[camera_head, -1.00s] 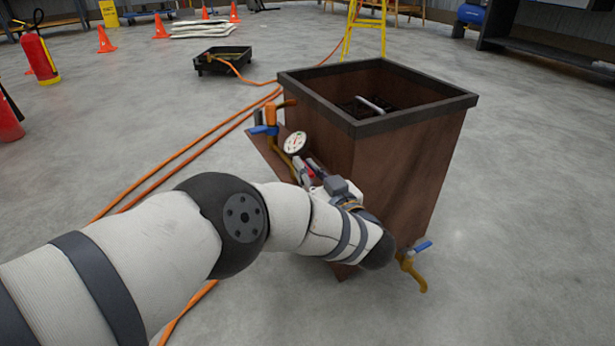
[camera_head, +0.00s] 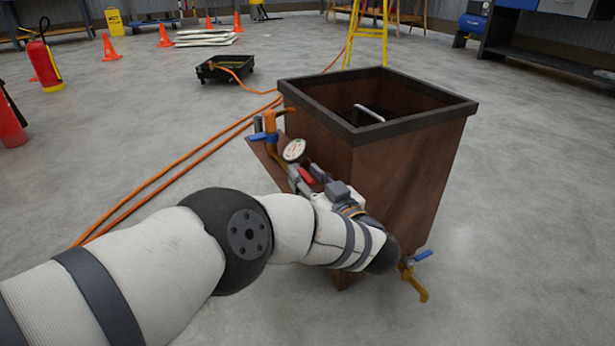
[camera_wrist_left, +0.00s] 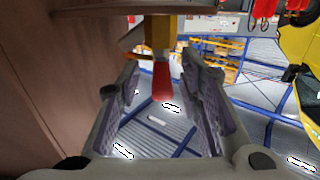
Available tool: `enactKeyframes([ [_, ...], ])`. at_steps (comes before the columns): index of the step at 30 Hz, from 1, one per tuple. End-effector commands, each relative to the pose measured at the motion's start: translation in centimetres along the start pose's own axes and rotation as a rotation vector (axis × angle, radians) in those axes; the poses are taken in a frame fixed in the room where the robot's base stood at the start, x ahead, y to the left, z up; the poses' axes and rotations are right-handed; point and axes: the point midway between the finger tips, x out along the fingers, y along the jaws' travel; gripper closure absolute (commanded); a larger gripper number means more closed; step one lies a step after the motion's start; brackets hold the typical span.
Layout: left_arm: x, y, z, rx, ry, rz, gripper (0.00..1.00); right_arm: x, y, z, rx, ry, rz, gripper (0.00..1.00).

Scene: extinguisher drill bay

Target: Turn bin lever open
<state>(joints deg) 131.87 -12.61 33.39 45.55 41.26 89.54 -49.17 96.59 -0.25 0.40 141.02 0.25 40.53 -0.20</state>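The bin (camera_head: 405,175) is a brown open-topped box with a dark rim. A red lever (camera_wrist_left: 163,82) on a yellow brass stem hangs between the fingers of my left gripper (camera_wrist_left: 170,100) in the left wrist view. The fingers are apart, with a gap on each side of the lever. In the head view my left gripper (camera_head: 308,180) is at the bin's near left side, below a round white gauge (camera_head: 294,150), and a bit of the red lever (camera_head: 306,176) shows there. My right gripper is in neither view.
A blue-handled valve (camera_head: 264,137) with orange fitting stands left of the gauge. Another blue-handled tap (camera_head: 418,262) is low on the bin's right. Orange hoses (camera_head: 175,178) cross the floor at left. A black tray (camera_head: 225,70) lies behind. Floor right of the bin is clear.

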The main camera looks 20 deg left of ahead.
Motion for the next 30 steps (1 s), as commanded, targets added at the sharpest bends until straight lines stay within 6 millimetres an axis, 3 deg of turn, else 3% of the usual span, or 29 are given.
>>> enactKeyframes([
  [5, -1.4, 0.1, 0.1, 0.001, -0.002, 0.003, 0.67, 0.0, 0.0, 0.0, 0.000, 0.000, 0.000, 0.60],
  [12, -7.8, 0.1, 0.0, 0.001, -0.002, 0.005, 0.67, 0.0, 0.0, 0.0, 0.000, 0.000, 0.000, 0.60],
  [18, -11.4, 0.1, 0.0, 0.001, 0.000, 0.002, 0.67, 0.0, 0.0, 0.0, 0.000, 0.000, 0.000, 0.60],
  [30, -12.0, 0.0, 0.0, 0.000, 0.000, 0.000, 0.67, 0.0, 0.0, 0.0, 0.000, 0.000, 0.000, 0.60],
])
